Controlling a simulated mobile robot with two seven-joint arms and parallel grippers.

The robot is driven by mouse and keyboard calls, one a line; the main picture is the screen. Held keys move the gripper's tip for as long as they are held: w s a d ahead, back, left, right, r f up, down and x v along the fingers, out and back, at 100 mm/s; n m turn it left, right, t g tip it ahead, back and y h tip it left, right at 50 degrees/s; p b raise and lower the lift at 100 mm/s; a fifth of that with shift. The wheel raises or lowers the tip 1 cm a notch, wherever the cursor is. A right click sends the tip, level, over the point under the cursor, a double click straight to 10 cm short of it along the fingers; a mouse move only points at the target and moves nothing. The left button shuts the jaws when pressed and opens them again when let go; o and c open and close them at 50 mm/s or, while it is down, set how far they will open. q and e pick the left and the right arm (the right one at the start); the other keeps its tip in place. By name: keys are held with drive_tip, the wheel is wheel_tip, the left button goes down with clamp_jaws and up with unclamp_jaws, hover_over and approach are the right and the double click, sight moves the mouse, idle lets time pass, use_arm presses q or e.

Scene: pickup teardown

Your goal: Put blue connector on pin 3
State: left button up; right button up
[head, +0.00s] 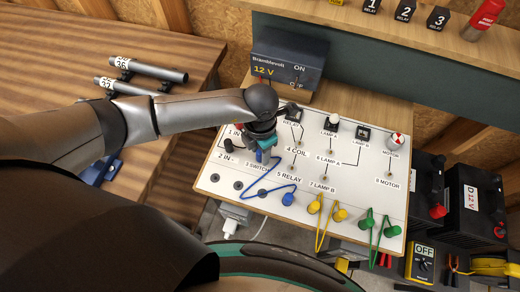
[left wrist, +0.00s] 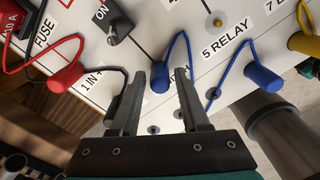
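My left gripper (head: 264,150) is over the left part of the white circuit board (head: 350,187), by the "3 SWITCH" label. The left wrist view shows its fingers (left wrist: 170,76) apart, with a blue connector (left wrist: 160,80) between them, closer to the left finger. A blue wire loops up from that connector. In the head view the connector (head: 259,156) shows just below the gripper. A second blue connector (head: 287,199) sits on the board below "5 RELAY"; it also shows in the left wrist view (left wrist: 264,78). Whether the first connector is seated on pin 3 is unclear. My right gripper is out of view.
Several dark sockets (head: 238,185) lie along the board's lower left. Yellow (head: 314,207) and green connectors (head: 365,224) sit to the right. A red connector (left wrist: 68,76) stands left of the gripper. The "12 V" supply box (head: 288,57) is behind the board.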

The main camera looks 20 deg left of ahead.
use_arm(q)
drive_tip(key=shift+o, duration=1.1)
wheel_tip(320, 180, up, 15)
drive_tip(key=shift+r, duration=0.15)
